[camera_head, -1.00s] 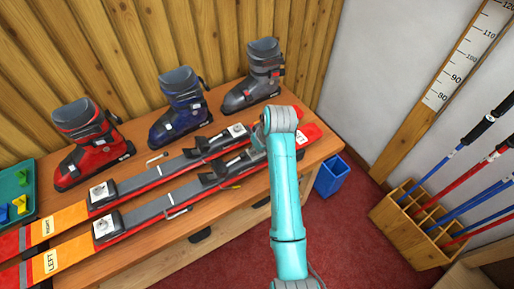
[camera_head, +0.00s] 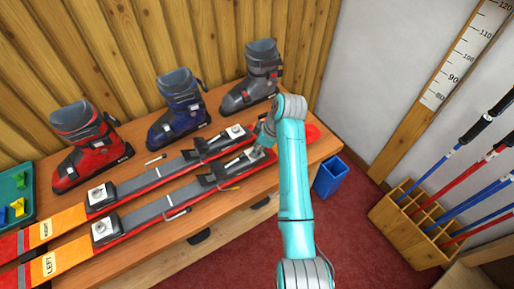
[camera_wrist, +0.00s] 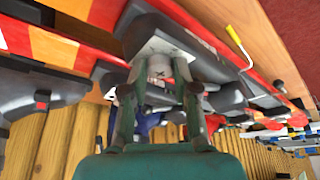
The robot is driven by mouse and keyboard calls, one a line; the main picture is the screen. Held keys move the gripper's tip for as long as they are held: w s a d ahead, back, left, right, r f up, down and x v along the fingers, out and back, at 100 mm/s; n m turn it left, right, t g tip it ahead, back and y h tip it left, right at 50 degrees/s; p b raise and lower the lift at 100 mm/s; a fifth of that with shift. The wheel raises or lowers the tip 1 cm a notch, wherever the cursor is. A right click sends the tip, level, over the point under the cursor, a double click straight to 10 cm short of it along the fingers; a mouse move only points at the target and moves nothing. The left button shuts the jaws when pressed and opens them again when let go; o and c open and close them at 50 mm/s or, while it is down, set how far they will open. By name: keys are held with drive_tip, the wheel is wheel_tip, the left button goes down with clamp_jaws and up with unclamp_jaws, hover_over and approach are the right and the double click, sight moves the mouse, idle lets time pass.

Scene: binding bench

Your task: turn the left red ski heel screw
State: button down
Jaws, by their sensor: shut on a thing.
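The left red ski (camera_head: 150,220), lettered LEFT, lies on the bench nearer the front. Its binding piece at the right end shows a pale plate (camera_head: 243,159), partly covered by my gripper (camera_head: 262,142). In the wrist view the heel screw (camera_wrist: 158,72), a grey round head with a dark cross mark, stands on a pale plate (camera_wrist: 150,50). My gripper (camera_wrist: 158,90) has its two fingers either side of this screw and is shut on it. The fingers hide the screw's sides. In the head view the screw is too small and covered to make out.
The right red ski (camera_head: 150,181) lies parallel behind. Red (camera_head: 90,150), blue (camera_head: 180,108) and grey (camera_head: 250,80) boots stand along the wooden wall. A green tray (camera_head: 14,192) is at far left. A blue bin (camera_head: 331,176) and a pole rack (camera_head: 410,225) stand to the right.

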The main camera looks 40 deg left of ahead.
idle(0.4)
drive_tip(key=c, duration=0.9)
unclamp_jaws()
drive_tip(key=v, duration=0.7)
drive_tip(key=shift+w+d+r, duration=0.1)
drive_tip(key=shift+r, duration=0.15)
